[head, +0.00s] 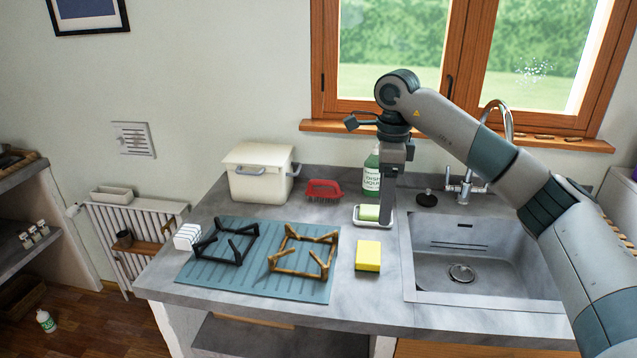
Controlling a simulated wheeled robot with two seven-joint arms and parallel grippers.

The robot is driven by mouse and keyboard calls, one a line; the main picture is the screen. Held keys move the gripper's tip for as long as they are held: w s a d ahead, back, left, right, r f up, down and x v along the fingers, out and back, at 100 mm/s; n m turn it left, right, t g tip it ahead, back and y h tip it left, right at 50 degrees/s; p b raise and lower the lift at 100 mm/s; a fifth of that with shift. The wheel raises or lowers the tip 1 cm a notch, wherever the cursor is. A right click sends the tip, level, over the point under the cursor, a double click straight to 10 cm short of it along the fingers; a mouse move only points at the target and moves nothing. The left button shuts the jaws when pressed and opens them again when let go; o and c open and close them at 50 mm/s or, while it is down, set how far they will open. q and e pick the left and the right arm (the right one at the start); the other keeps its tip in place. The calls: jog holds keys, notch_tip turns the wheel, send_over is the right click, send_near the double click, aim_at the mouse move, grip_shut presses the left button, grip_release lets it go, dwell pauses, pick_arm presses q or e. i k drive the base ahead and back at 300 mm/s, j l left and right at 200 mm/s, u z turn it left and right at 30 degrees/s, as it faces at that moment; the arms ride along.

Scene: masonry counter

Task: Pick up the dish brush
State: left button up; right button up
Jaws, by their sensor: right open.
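A red brush (323,189) with dark bristles lies on the counter beside the white lidded box; it is the only thing I can make out as a dish brush. My left gripper is not in view.
A green soap bottle (371,174) stands close behind my right gripper. A yellow sponge (368,256) lies in front. Two pan supports (304,252) rest on a blue mat (262,284). The sink (480,250) and tap (466,186) are to the right.

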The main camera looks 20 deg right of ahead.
aim_at(333, 193)
jog(key=i, duration=1.25)
